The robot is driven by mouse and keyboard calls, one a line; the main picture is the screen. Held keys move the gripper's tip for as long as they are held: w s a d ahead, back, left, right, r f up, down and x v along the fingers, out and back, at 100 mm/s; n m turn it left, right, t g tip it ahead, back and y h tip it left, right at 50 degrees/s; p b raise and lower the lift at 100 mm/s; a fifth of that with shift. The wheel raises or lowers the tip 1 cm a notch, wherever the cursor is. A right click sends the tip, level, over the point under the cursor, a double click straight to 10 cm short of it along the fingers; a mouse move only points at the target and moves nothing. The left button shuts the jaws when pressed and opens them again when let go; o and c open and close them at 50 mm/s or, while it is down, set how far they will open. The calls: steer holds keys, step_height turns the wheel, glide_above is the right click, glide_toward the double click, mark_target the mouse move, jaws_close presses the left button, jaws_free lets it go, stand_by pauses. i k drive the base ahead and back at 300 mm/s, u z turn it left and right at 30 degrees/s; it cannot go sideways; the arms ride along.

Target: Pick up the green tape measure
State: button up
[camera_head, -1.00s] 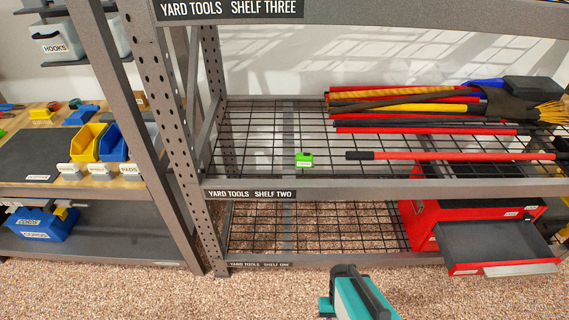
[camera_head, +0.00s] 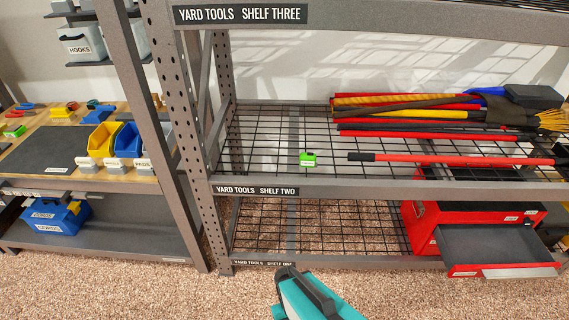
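The green tape measure (camera_head: 308,159) is a small bright green block with a pale label on its front. It sits on the wire deck of yard tools shelf two (camera_head: 268,140), near the front edge and left of a red-handled tool. Part of my teal and black arm shows at the bottom centre, in front of and below the shelf, well apart from the tape measure. My gripper's fingertips cannot be made out.
Several long-handled tools (camera_head: 430,134) lie on the right of shelf two; one red handle (camera_head: 460,159) lies near the tape measure. A red toolchest (camera_head: 425,225) with an open drawer (camera_head: 500,250) stands below right. Grey uprights (camera_head: 187,130) bound the left.

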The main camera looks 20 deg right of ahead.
mark_target(307, 159)
steer(key=u, duration=0.3)
steer(key=k, duration=0.3)
steer(key=u, duration=2.9)
steer(key=k, duration=1.4)
steer(key=z, duration=0.45)
